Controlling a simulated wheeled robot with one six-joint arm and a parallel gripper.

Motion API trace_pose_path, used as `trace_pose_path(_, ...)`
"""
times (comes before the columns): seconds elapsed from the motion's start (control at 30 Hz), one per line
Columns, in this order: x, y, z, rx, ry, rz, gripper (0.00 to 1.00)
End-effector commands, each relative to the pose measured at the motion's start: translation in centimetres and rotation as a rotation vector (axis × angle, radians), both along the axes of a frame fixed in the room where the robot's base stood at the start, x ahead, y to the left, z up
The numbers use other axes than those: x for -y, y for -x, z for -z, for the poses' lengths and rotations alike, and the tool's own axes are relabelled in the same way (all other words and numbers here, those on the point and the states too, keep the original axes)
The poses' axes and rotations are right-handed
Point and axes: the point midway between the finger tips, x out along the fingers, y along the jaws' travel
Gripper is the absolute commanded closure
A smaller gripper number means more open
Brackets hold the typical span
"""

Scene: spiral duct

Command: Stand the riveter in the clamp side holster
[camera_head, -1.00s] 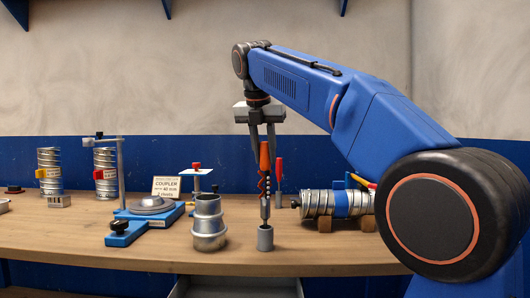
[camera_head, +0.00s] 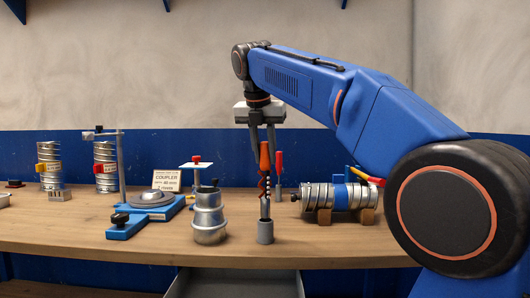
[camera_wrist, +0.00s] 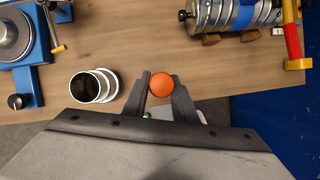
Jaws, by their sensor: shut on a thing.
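The riveter (camera_head: 265,160) has an orange handle and a darker metal lower part, and it hangs upright in my gripper (camera_head: 264,143). My gripper is shut on the handle near its top; in the wrist view the round orange top (camera_wrist: 162,86) sits between the two fingers. Directly below is a grey cylindrical holster (camera_head: 265,232) near the bench's front edge. The riveter's lower tip is at the holster's mouth; I cannot tell how far inside it is. A second holster (camera_head: 277,193) behind holds a red-handled tool (camera_head: 279,165).
A metal coupler (camera_head: 209,217) stands close left of the holster. Further left are a blue clamp stand (camera_head: 128,228) and spiral duct pieces (camera_head: 105,167). A duct with a blue band (camera_head: 340,197) lies on wooden blocks at right. Bare bench (camera_head: 330,245) shows at front right.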

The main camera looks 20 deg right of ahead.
Motion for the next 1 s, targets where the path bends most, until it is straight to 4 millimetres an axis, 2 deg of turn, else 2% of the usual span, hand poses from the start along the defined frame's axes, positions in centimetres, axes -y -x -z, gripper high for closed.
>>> trace_pose_path(1.0, 0.0, 0.0, 1.9, 0.001, 0.000, 0.000, 1.00)
